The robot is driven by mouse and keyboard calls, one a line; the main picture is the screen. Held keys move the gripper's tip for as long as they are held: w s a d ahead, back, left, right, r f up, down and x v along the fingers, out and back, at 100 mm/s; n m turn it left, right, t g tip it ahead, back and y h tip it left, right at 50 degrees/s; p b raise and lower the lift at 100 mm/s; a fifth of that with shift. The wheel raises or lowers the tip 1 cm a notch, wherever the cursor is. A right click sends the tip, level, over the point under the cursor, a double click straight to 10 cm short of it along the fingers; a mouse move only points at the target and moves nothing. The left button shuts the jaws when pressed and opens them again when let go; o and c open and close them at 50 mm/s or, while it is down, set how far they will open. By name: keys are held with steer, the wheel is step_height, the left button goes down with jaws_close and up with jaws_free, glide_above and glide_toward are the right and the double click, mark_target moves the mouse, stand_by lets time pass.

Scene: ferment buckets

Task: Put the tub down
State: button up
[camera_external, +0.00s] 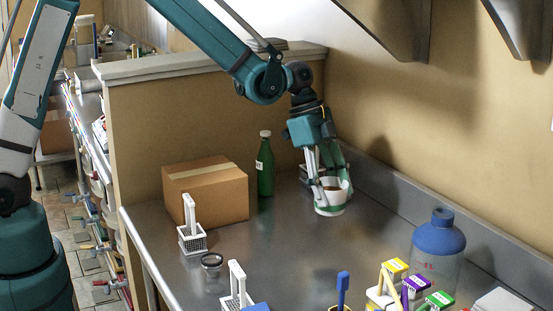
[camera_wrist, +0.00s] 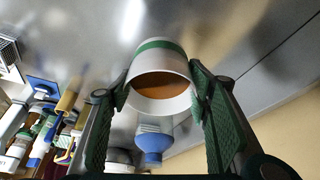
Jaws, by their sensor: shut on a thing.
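The tub (camera_external: 331,199) is white with a green band and has brown contents. It is at the back right of the steel counter, near the wall. My gripper (camera_external: 328,184) is shut on it, with one finger on each side. In the wrist view the tub (camera_wrist: 158,78) sits between the two green finger pads of my gripper (camera_wrist: 160,95), its open mouth facing the camera. The tub looks upright and close to the counter; I cannot tell whether its base touches the steel.
A green bottle (camera_external: 265,165) and a cardboard box (camera_external: 206,190) stand left of the tub. A blue-topped jug (camera_external: 438,250), small cartons (camera_external: 438,300), white wire racks (camera_external: 191,238) and a glass jar (camera_external: 212,270) stand nearer the front. The counter's middle (camera_external: 285,245) is clear.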

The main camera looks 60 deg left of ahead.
steer(key=d, duration=0.7)
steer(key=shift+s+d, duration=0.2)
steer(key=shift+s, duration=0.15)
steer(key=shift+b, duration=0.3)
steer(key=shift+f, duration=3.05)
steer(key=shift+f, duration=0.1)
steer(key=shift+f, duration=1.8)
steer(key=shift+f+b, duration=0.2)
steer(key=shift+b, duration=0.2)
steer(key=o, duration=1)
steer(key=shift+r, duration=0.15)
